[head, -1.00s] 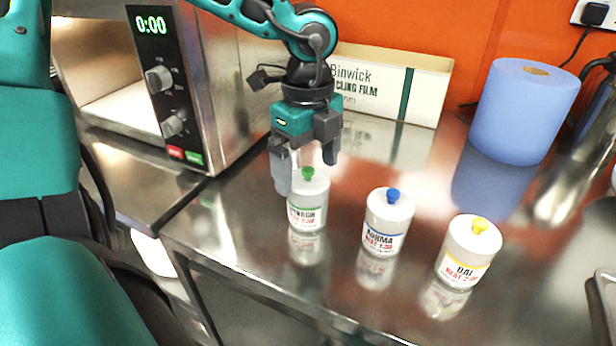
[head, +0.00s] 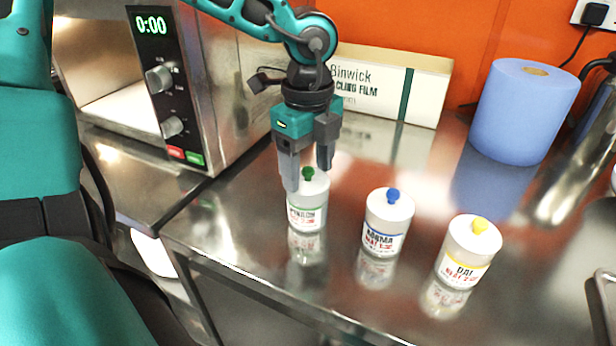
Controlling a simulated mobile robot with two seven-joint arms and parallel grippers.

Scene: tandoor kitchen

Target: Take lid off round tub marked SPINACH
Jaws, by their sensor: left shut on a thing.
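The round white tub marked SPINACH (head: 306,217) stands upright on the steel counter, with a green stripe on its label, which is partly blurred. Its white lid (head: 318,188) is seated on the tub and has a green knob (head: 308,174) on top. My left gripper (head: 308,178) points down over the lid and is shut on the green knob, one finger on each side. The left finger hides part of the lid's left edge. My right gripper is not in view.
A KORMA tub (head: 386,230) with a blue knob and a DAL tub (head: 466,262) with a yellow knob stand to the right. A microwave (head: 215,90) is at left, a cling film box (head: 425,95) behind, a blue paper roll (head: 525,110) back right. The front counter edge is near.

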